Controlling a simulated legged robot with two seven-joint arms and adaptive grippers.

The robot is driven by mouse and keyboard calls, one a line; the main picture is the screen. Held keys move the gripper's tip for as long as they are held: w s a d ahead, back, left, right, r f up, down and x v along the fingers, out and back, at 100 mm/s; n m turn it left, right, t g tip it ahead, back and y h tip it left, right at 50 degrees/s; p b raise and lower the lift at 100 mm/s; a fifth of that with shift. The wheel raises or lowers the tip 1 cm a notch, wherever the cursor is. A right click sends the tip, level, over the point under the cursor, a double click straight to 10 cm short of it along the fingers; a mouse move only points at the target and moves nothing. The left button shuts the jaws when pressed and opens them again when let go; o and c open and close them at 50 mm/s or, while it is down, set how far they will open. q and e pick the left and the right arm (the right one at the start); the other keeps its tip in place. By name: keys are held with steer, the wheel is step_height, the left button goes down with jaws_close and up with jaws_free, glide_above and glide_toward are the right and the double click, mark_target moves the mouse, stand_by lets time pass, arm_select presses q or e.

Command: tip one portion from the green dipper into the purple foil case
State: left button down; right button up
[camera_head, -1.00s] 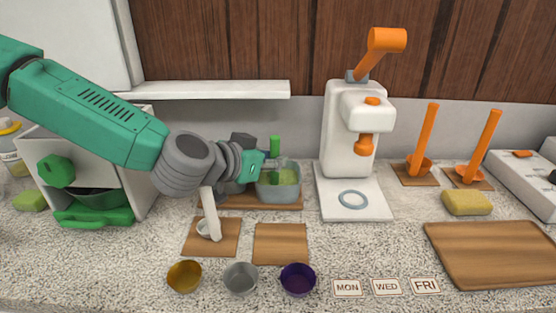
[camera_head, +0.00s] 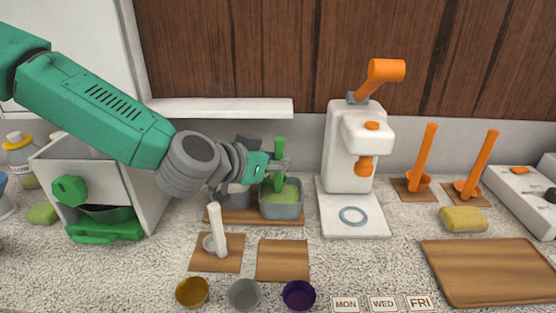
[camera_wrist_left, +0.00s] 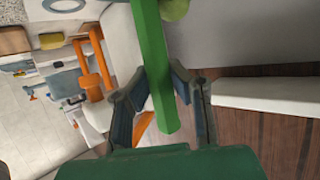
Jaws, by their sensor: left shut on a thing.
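My left gripper (camera_head: 280,166) is shut on the upright handle of the green dipper (camera_head: 279,148), above a grey tub (camera_head: 281,211) of green contents. The handle's lower part shows below the fingers, reaching down to the contents; the dipper's bowl is not visible. In the left wrist view the green handle (camera_wrist_left: 156,75) runs between the fingers (camera_wrist_left: 157,100). The purple foil case (camera_head: 299,294) stands on the counter at the front, below and slightly right of the tub, apart from the gripper. My right gripper is not in view.
A grey case (camera_head: 244,294) and a yellow case (camera_head: 192,292) stand left of the purple one. A white-handled dipper (camera_head: 217,230) rests on a brown square; an empty brown square (camera_head: 283,260) lies beside it. A white press (camera_head: 350,150) stands right of the tub.

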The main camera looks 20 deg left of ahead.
mark_target(278, 142)
arm_select(q)
steer(key=shift+d, duration=0.15)
steer(key=shift+d+r, duration=0.1)
steer(key=shift+d, duration=0.15)
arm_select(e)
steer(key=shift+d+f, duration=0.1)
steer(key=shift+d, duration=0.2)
arm_select(q)
steer(key=shift+a+r+p, duration=0.15)
steer(key=shift+r+p, duration=0.3)
step_height(278, 142, up, 3)
steer(key=p, duration=0.3)
steer(key=shift+a+r, duration=0.1)
steer(key=shift+r, duration=0.05)
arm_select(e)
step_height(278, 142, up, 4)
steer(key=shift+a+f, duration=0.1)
